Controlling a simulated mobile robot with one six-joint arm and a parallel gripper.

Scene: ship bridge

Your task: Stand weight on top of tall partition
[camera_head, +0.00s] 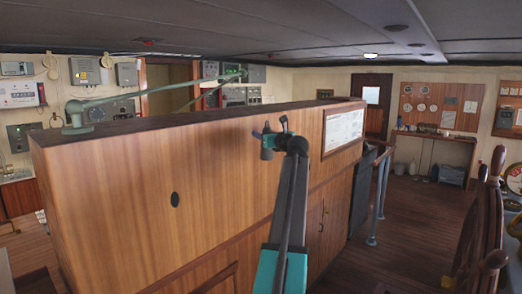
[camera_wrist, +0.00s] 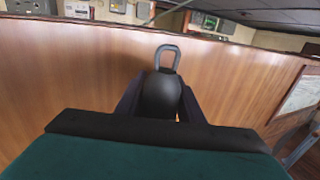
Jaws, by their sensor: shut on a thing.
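The tall partition (camera_head: 120,190) is a wood-panelled wall with a dark flat top, filling the left and middle of the head view. Its panel (camera_wrist: 70,85) also fills the wrist view, with its top edge above. The weight (camera_wrist: 160,97) is dark and rounded with a grey loop handle upright on top. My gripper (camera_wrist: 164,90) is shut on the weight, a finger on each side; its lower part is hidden. In the head view my gripper (camera_head: 268,141) is small and dark, in front of the panel and below the top edge.
A green jointed lamp arm (camera_head: 150,98) stands on the partition's left end and reaches over its top. A framed notice (camera_head: 343,129) hangs on the panel at right. A railing (camera_head: 380,195) and a wooden ship's wheel (camera_head: 483,235) stand further right, with open floor between.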

